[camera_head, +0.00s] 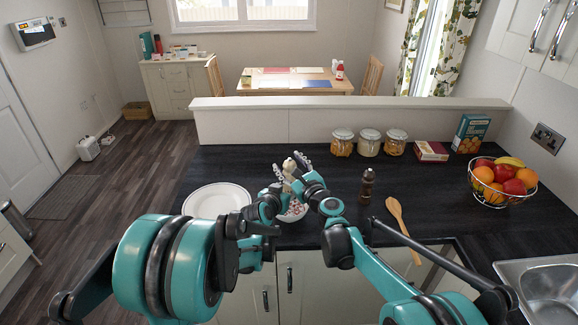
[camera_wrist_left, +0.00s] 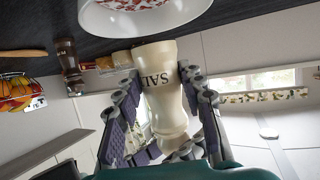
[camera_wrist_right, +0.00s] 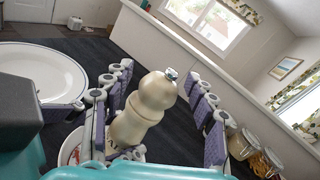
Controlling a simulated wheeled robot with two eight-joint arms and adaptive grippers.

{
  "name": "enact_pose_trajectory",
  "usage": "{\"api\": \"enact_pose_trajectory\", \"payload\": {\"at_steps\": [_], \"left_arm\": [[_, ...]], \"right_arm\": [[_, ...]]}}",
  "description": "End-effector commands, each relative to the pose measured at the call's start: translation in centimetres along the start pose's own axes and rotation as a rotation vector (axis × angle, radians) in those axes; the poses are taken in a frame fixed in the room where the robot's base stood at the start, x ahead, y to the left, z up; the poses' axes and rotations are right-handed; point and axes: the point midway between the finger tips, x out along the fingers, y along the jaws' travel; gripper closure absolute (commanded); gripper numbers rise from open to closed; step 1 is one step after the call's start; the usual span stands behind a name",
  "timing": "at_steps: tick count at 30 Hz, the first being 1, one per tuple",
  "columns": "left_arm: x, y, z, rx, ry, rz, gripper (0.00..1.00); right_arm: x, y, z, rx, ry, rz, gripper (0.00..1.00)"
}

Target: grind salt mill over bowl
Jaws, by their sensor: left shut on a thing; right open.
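The cream salt mill (camera_wrist_left: 160,85), marked "SAL", sits between the fingers of my left gripper (camera_wrist_left: 160,105), which is shut on it. The bowl (camera_wrist_left: 140,12), white with red and white pieces inside, is close to the mill's broad end in the left wrist view. In the head view the bowl (camera_head: 293,213) shows partly behind my arms, with the mill (camera_head: 289,167) above it. My right gripper (camera_wrist_right: 160,92) is open, its fingers on either side of the mill's rounded top (camera_wrist_right: 158,90). I cannot tell whether they touch it.
A white plate (camera_head: 217,198) lies left of the bowl. A dark pepper mill (camera_head: 367,187) and a wooden spoon (camera_head: 402,228) are to the right. Jars (camera_head: 369,142), boxes (camera_head: 470,133) and a wire fruit basket (camera_head: 503,199) stand further back and right. A low ledge (camera_head: 345,103) borders the counter.

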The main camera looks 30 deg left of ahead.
Motion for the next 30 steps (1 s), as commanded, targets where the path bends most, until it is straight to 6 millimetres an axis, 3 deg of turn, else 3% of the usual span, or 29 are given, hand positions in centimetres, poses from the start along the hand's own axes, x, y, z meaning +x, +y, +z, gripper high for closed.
{"api": "enact_pose_trajectory", "payload": {"at_steps": [15, 30], "left_arm": [[0.0, 0.0, 0.0, 0.000, 0.001, -0.001, 0.89], [0.0, 0.0, 0.0, 0.000, 0.001, -0.001, 0.89]], "right_arm": [[-0.2, -2.9, 8.2, 0.000, 0.000, 0.001, 0.43], [-0.2, -3.3, 9.3, 0.000, 0.000, 0.001, 0.43]]}}
